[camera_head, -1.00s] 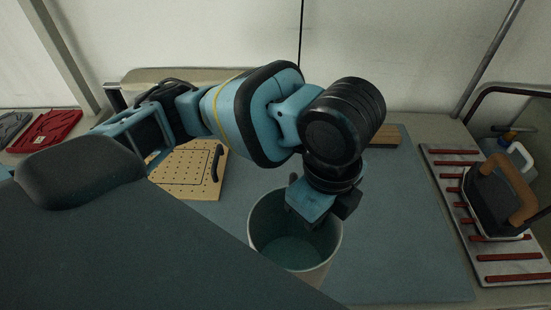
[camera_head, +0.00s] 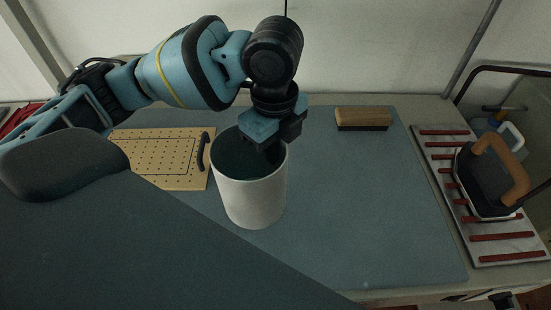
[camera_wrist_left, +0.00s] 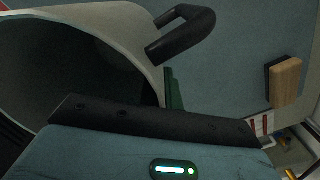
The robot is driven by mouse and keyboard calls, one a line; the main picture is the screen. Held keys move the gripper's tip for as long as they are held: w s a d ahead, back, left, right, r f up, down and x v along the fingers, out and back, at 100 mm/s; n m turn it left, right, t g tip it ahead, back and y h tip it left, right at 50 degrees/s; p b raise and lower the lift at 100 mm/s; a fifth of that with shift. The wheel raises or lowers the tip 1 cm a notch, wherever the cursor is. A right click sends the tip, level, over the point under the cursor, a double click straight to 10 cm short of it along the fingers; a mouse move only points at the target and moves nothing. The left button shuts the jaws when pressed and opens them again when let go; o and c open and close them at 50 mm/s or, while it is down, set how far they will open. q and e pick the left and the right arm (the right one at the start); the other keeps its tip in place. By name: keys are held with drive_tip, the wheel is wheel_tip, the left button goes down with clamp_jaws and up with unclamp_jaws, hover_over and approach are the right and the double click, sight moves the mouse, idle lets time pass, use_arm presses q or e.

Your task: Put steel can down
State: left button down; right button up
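The steel can (camera_head: 255,200) is a pale grey, open-topped can with a dark inside, near the middle of the head view and nearly upright. My left gripper (camera_head: 274,143) reaches down to its far right rim and is shut on the wall there; the fingertips are partly hidden by the gripper body. I cannot tell whether the can's base touches the mat. The left wrist view shows the can's pale rim and wall (camera_wrist_left: 125,22) close beside the gripper's dark edge. My right gripper is not in view.
A blue-grey mat (camera_head: 370,220) covers the table, clear in front and right of the can. A perforated board (camera_head: 165,160) with a dark handle lies close left. A wooden brush (camera_head: 362,118) lies behind right. An iron (camera_head: 490,180) stands on a red-barred rack (camera_head: 500,237) at right.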

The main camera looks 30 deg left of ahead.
use_arm(q)
wheel_tip(320, 180, down, 3)
drive_tip(key=shift+s+r, duration=0.1)
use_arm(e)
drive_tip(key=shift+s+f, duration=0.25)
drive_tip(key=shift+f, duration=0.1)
use_arm(q)
drive_tip(key=shift+f, duration=0.25)
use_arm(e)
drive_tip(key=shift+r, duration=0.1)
use_arm(q)
drive_tip(key=c, duration=1.6)
unclamp_jaws()
